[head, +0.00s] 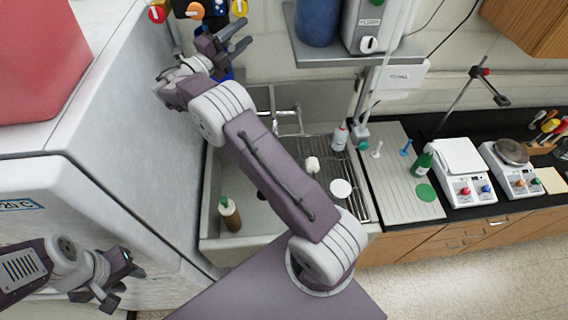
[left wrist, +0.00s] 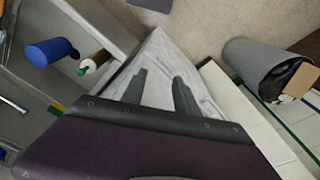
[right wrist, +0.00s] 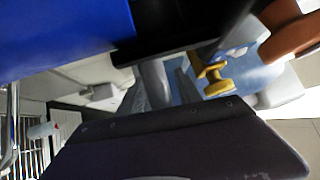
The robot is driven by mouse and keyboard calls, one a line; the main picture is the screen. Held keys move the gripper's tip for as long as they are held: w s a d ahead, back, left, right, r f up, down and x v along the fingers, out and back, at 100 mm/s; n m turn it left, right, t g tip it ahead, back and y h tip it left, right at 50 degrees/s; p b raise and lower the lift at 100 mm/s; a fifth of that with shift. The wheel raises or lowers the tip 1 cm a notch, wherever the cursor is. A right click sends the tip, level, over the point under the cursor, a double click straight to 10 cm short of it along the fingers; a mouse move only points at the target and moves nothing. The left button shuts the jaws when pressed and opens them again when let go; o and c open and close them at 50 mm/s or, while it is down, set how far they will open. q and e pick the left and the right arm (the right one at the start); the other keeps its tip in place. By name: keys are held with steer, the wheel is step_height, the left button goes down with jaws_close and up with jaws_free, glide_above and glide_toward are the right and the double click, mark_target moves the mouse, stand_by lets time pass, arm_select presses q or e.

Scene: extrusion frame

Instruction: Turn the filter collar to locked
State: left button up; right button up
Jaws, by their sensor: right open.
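A blue cylinder, seemingly the filter body (right wrist: 60,35), fills the upper left of the right wrist view, with a black band (right wrist: 185,30) beside it that may be the collar. No lock mark is readable. In the head view a bit of the blue body (head: 224,73) shows below my right gripper (head: 236,38). That gripper is open, with its fingers (right wrist: 166,75) close to the black band; I cannot tell whether they touch it. My left gripper (head: 122,284) is open and empty at the lower left, and its spread fingers show in the left wrist view (left wrist: 158,82).
Red (head: 157,14), orange (head: 195,10) and yellow (head: 239,8) knobs sit above the right gripper; a yellow one (right wrist: 213,78) is close to its fingers. A white cabinet (head: 120,110) stands left. The sink (head: 214,190) holds a brown bottle (head: 230,214). A grey bin (left wrist: 255,62) stands on the floor.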

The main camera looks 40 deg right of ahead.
steer(key=w+d+f+n+t+y+b, duration=0.1)
steer(key=w+d+n+t+y+b, duration=0.3)
steer(key=t+b, duration=0.5)
steer(key=s+a+f+n+b, duration=0.1)
steer(key=s+a+b, duration=0.4)
steer(key=s+a, duration=0.15)
steer(key=s+d+f+m+g+y+b, duration=0.1)
steer(key=s+d+f+m+g+b, duration=0.15)
steer(key=f, duration=0.45)
steer(key=s+d+f+m+g+y+b, duration=0.1)
steer(key=s+f+g+b, duration=0.1)
steer(key=s+f, duration=0.35)
steer(key=s+d+f+m+g+y+b, duration=0.1)
steer(key=s+f+m+g+b, duration=0.15)
steer(key=f, duration=0.55)
steer(key=s+a+f+m+g+y+b, duration=0.1)
steer(key=s+f+m+y, duration=0.1)
steer(key=f, duration=0.5)
steer(key=s+a+f+m+g+y+b, duration=0.1)
steer(key=s+a+f+m+g+y, duration=0.1)
steer(key=s+f+m, duration=0.3)
steer(key=shift+s+f+m, duration=0.3)
steer(key=shift+f, duration=0.85)
